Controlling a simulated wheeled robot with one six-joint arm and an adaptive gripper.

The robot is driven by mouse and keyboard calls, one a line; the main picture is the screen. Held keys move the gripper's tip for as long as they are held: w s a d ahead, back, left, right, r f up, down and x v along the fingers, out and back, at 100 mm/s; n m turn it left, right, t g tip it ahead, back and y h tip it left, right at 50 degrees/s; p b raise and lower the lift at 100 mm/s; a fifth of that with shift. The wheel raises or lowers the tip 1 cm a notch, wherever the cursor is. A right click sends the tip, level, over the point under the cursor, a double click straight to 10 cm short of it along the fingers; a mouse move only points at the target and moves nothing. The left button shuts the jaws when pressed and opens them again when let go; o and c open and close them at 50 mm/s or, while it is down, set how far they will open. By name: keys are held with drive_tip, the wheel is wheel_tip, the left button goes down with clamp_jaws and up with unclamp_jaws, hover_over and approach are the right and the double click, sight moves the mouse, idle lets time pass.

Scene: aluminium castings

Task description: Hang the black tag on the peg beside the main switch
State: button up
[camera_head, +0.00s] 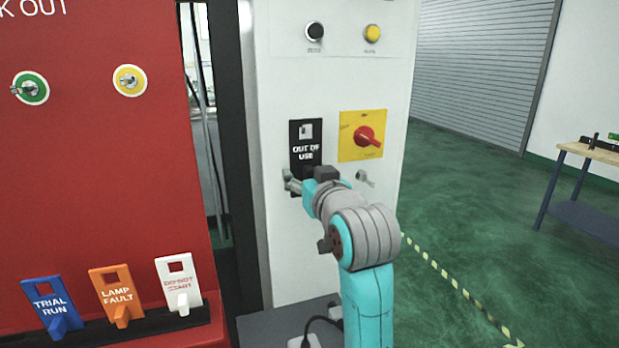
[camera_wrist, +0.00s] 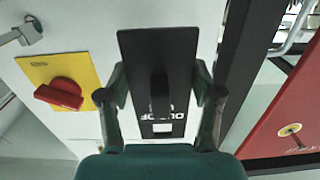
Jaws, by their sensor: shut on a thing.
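The black tag (camera_head: 306,142), lettered OUT OF USE, is upright against or just in front of the white cabinet face. It is left of the main switch (camera_head: 367,138), a red knob on a yellow plate. My gripper (camera_head: 306,177) is shut on the tag's lower part. In the wrist view the tag (camera_wrist: 135,48) appears upside down between my two fingers (camera_wrist: 160,85), and the switch (camera_wrist: 62,92) is to its left. A pale window shows through the tag's square hole. The peg is not clearly visible; I cannot tell whether it passes through the hole.
A red lockout board (camera_head: 110,190) stands at left, with blue (camera_head: 48,300), orange (camera_head: 113,288) and white (camera_head: 178,280) tags on its ledge. Black (camera_head: 315,32) and yellow (camera_head: 372,34) buttons are above. A small metal fitting (camera_head: 364,179) sits below the switch.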

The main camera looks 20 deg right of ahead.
drive_tip(key=shift+w+f, duration=0.25)
drive_tip(key=shift+w, duration=0.6)
drive_tip(key=shift+w+f, duration=0.25)
drive_tip(key=shift+w, duration=0.6)
drive_tip(key=o, duration=1.2)
